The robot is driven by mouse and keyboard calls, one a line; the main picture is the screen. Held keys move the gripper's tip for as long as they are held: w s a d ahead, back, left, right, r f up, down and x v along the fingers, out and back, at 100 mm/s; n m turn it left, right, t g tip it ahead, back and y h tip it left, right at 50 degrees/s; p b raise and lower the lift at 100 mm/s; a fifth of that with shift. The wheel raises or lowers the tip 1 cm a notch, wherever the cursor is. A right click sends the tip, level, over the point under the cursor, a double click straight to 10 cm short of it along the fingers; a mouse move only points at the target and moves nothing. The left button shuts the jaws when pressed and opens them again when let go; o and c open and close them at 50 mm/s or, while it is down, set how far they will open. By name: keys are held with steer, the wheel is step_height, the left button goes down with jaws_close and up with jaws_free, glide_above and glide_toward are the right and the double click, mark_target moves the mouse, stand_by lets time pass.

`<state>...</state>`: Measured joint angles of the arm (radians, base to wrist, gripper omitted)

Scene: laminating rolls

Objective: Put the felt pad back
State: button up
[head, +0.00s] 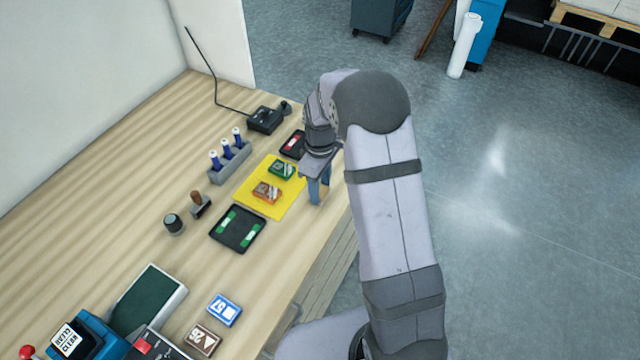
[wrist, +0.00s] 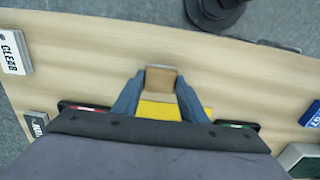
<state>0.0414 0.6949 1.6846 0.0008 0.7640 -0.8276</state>
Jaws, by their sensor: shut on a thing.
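My gripper (head: 318,190) is over the table's right edge, just right of the yellow mat (head: 284,200) in the head view. Its blue fingers are shut on a small tan-brown block (wrist: 161,79), which I take to be the felt pad. The wrist view shows the block between the fingertips, with the yellow mat (wrist: 160,111) behind it, partly hidden by the gripper body. In the head view the block is largely hidden by the fingers. Whether it touches the table is unclear.
On the mat lie a green card (head: 283,168) and an orange one (head: 267,192). Black trays with red (head: 293,144) and green (head: 238,229) markings flank it. A grey rack (head: 231,168) with blue-bodied tools, a stamp (head: 200,206) and a dark knob (head: 173,223) stand left.

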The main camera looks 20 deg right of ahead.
steer(key=shift+f, duration=0.25)
steer(key=o, duration=0.9)
steer(key=shift+r, duration=0.1)
step_height(320, 180, up, 12)
steer(key=b, duration=0.3)
steer(key=s+f+m, duration=0.2)
steer(key=s+m, duration=0.1)
steer(key=s, duration=0.4)
steer(key=s+a+f+m, duration=0.1)
steer(key=s+f+m, duration=0.1)
steer(key=s, duration=0.6)
steer(key=s+a+f+m, duration=0.1)
steer(key=s+m, duration=0.3)
steer(key=s, duration=0.4)
steer(key=shift+f, duration=0.6)
